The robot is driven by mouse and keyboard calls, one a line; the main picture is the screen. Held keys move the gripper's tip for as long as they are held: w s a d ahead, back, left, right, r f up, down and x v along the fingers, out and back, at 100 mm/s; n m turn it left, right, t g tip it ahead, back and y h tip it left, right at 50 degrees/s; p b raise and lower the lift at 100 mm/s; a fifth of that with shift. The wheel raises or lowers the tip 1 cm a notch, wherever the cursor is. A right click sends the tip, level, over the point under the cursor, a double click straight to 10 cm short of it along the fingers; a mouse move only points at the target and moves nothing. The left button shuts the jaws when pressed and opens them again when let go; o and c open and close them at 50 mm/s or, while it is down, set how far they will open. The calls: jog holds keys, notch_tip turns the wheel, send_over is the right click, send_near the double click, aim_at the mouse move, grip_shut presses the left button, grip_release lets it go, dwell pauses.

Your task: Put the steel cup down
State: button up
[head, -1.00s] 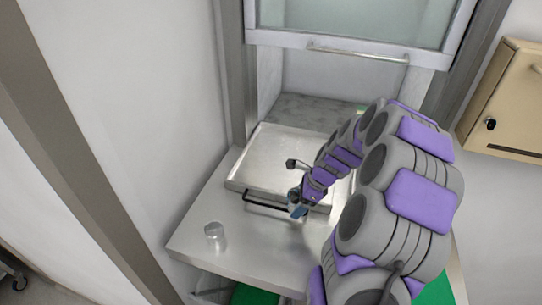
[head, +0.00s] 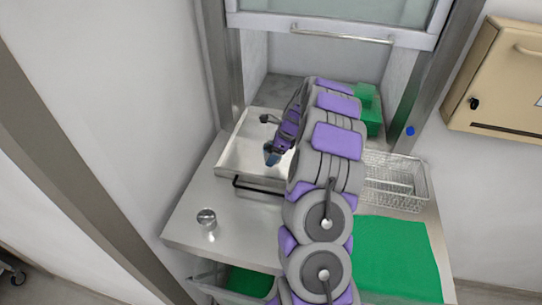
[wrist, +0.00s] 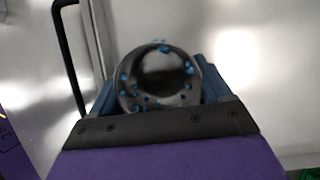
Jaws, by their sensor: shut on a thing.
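My gripper (wrist: 158,90) is shut on the steel cup (wrist: 160,72) in the wrist view. The cup is round, shiny and dark inside, with small blue specks around it, and sits between the two blue fingers. In the head view my gripper (head: 272,155) is over the raised steel tray (head: 237,160) on the steel counter. The held cup is hard to make out there, and I cannot tell whether it touches the tray.
A small glassy or metallic cup (head: 206,218) stands at the counter's left. The tray has a black handle (head: 255,188) in front. A wire basket (head: 395,183), a green mat (head: 395,262) and a green box (head: 368,112) are at right. The washer hatch (head: 340,30) is raised.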

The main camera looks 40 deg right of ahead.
jog(key=shift+w+d, duration=0.5)
jog(key=shift+w+d+f, duration=0.25)
jog(key=shift+d, duration=0.25)
jog(key=f, duration=0.1)
jog(key=a+f, duration=0.1)
jog(key=shift+s+a+f+p, duration=0.1)
jog(key=shift+a+f+p, duration=0.1)
jog(key=shift+f+p, duration=0.15)
jog(key=shift+a+f, duration=0.15)
jog(key=shift+a, duration=0.15)
jog(key=shift+d, duration=0.15)
